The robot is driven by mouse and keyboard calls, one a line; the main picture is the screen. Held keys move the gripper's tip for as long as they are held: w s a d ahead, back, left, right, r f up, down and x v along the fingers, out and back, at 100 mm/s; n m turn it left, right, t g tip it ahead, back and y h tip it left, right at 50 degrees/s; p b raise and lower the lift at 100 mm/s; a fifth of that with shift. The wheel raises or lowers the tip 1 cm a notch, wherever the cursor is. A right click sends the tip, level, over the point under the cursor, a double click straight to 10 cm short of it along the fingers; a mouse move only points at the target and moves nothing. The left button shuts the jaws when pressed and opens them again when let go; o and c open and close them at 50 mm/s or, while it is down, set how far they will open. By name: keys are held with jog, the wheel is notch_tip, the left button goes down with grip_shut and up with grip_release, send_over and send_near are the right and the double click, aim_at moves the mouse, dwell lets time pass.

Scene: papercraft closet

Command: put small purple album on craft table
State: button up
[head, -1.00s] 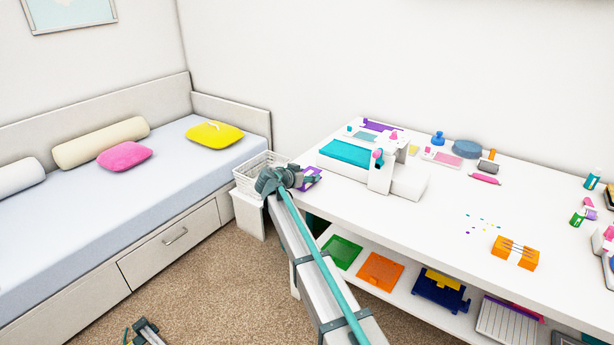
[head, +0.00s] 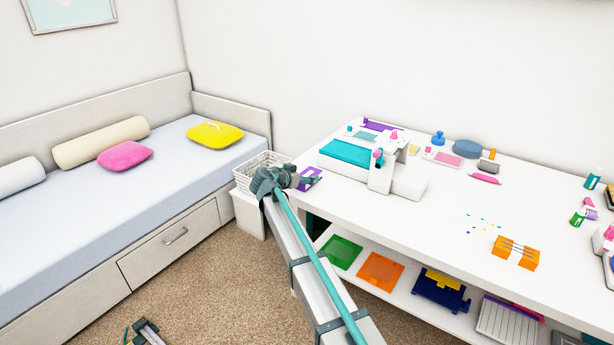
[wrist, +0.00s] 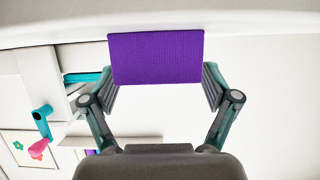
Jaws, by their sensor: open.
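The small purple album (head: 311,171) is at the left end of the white craft table (head: 400,212), by its edge, partly hidden behind my gripper (head: 306,181). In the wrist view the album (wrist: 156,58) is a flat purple rectangle in front of my gripper (wrist: 158,80). The fingers are spread, one near each side of the album. The album's underside is hidden, so I cannot tell whether it lies flat on the table.
A white machine with a teal panel (head: 351,152) stands right of the album. A white wire basket (head: 255,168) is left of the table end. Orange and green trays (head: 380,271) are on the lower shelf. The table's middle front is mostly clear.

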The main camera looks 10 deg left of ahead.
jog(key=v, duration=0.9)
jog(key=shift+s+a+r, duration=0.15)
jog(key=shift+s+a, duration=0.05)
jog(key=shift+s, duration=0.1)
jog(key=s+d+f+n+g+y+p, duration=0.1)
jog(key=s+d+f+n+g, duration=0.2)
jog(key=s+d+f, duration=0.5)
jog(key=s+d+f+n+g+y+p, duration=0.1)
jog(key=s+d+f+n+g, duration=0.25)
jog(key=s+f, duration=0.85)
jog(key=s+d+f+n+g+y+p, duration=0.1)
jog(key=s+d+f+n+g, duration=0.4)
jog(key=f, duration=0.9)
jog(key=s+d+f+m+g+y+p, duration=0.1)
jog(key=s+d, duration=0.4)
jog(key=s, duration=0.8)
jog(key=s+d+f+m+g+y+p, duration=0.1)
jog(key=s+d+f, duration=0.4)
jog(key=s, duration=0.8)
jog(key=s+d+f+m+g+y+p, duration=0.1)
jog(key=s+d+f+m+g+p, duration=0.2)
jog(key=s, duration=0.9)
jog(key=d+g+p, duration=0.1)
jog(key=d+g, duration=0.1)
jog(key=d, duration=0.1)
jog(key=shift+s+m, duration=0.35)
jog(key=shift+s, duration=0.05)
